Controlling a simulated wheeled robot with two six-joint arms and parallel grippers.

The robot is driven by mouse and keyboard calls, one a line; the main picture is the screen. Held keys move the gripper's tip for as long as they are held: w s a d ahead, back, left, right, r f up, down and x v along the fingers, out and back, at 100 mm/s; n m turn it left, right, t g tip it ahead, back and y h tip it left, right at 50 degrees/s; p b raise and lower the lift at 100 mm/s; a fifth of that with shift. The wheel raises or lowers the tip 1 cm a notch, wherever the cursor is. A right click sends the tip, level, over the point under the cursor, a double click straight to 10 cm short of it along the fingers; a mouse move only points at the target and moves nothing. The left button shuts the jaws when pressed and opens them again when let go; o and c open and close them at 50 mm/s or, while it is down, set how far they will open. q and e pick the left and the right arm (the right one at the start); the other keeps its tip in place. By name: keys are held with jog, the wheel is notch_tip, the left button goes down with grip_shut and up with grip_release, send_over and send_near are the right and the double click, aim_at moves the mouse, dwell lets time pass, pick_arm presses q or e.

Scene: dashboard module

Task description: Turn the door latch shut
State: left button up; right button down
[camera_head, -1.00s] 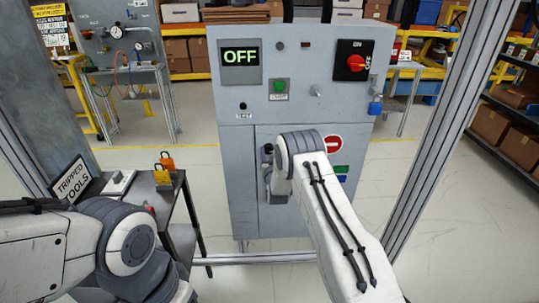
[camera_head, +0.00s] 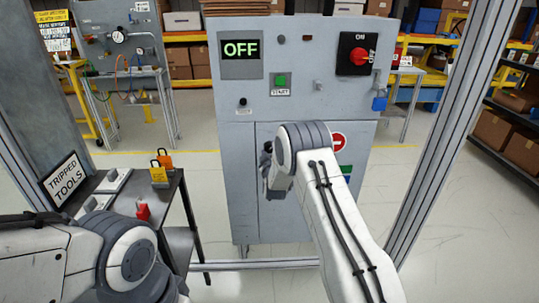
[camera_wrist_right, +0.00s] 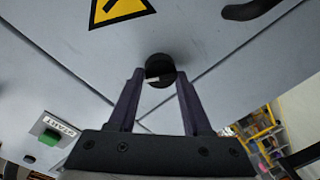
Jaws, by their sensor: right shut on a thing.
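The grey cabinet (camera_head: 290,100) stands ahead, with its door (camera_head: 320,215) in the lower part closed against the frame as far as I can see. The door latch, a round black knob (camera_wrist_right: 159,68), sits near the door seam in the right wrist view. My right gripper (camera_wrist_right: 159,82) has its two dark fingers on either side of the latch, shut on it. In the head view my right gripper (camera_head: 267,168) is at the door's left edge, and my arm hides part of the door and the latch. My left arm shows at lower left; its gripper is out of view.
The cabinet display (camera_head: 240,49) reads OFF. A green start button (camera_head: 281,80), a red rotary switch (camera_head: 359,56) and a blue padlock (camera_head: 379,103) are on the cabinet. A side table (camera_head: 178,205) with padlocks stands to the left. A metal post (camera_head: 440,130) rises at right.

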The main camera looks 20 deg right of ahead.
jog(key=n+b, duration=0.1)
jog(key=n, duration=0.2)
jog(key=shift+a+f, duration=0.1)
jog(key=shift+a, duration=0.05)
jog(key=shift+n+h, duration=0.3)
jog(key=shift+n, duration=1)
jog(key=shift+b, duration=0.3)
jog(key=shift+c, duration=1.7)
grip_release()
jog(key=v, duration=1)
jog(key=shift+s, duration=0.2)
jog(key=shift+a, duration=0.15)
